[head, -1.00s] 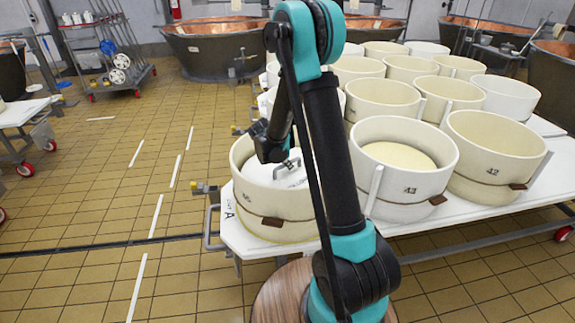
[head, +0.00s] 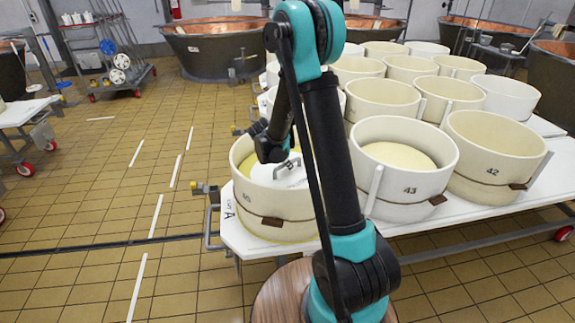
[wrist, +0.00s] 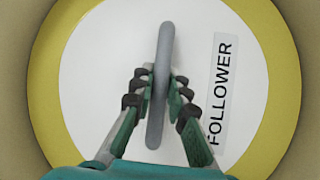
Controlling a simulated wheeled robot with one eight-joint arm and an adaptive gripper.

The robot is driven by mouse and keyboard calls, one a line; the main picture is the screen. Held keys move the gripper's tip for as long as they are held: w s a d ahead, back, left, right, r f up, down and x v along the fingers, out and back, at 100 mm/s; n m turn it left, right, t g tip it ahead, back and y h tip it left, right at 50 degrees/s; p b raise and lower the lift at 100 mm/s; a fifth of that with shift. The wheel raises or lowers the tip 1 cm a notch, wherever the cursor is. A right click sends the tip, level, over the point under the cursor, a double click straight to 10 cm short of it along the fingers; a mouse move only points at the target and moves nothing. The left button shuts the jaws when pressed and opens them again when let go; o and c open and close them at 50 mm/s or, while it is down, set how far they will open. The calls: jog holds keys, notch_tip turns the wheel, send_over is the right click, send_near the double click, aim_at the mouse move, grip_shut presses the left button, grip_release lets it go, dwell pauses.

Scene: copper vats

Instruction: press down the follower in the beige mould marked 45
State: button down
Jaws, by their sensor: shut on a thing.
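The beige mould (head: 280,203) stands at the near left corner of the white table; its number is hard to read. The white follower (head: 291,177) lies inside it, below the rim. In the wrist view the follower (wrist: 95,75) is a round plate with a FOLLOWER label and a grey bar handle (wrist: 165,40). My gripper (wrist: 160,85) is shut on that handle, one finger on each side. A yellow ring (wrist: 45,60) surrounds the follower inside the mould wall (wrist: 14,90). My arm hides the mould's right side in the head view.
Mould 43 (head: 405,185) stands just right of my arm, with mould 42 (head: 490,160) beyond it. Several more moulds fill the white table (head: 232,232) behind. Copper vats (head: 215,45) stand at the back.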

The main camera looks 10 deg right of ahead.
jog(key=shift+r, duration=0.1)
dwell(0.4)
jog(key=c, duration=1.4)
grip_release()
jog(key=v, duration=1.2)
jog(key=s+d+r+m+t+y, duration=0.15)
jog(key=s+d+m, duration=0.25)
jog(key=s+m, duration=0.5)
jog(key=s+d+r+m+t+y, duration=0.15)
jog(key=s+d+m+y, duration=0.35)
jog(key=m, duration=0.8)
jog(key=s+f+g, duration=0.1)
jog(key=s+f, duration=0.1)
jog(key=s, duration=0.2)
jog(key=s+a+f+g+h, duration=0.1)
jog(key=s+f, duration=0.1)
jog(key=s, duration=0.2)
jog(key=s+f+g, duration=0.1)
jog(key=s+f, duration=0.1)
jog(key=s, duration=0.3)
jog(key=shift+s+a+f+m+h, duration=0.15)
jog(key=shift+f+m+h, duration=0.1)
jog(key=shift+f+m, duration=0.15)
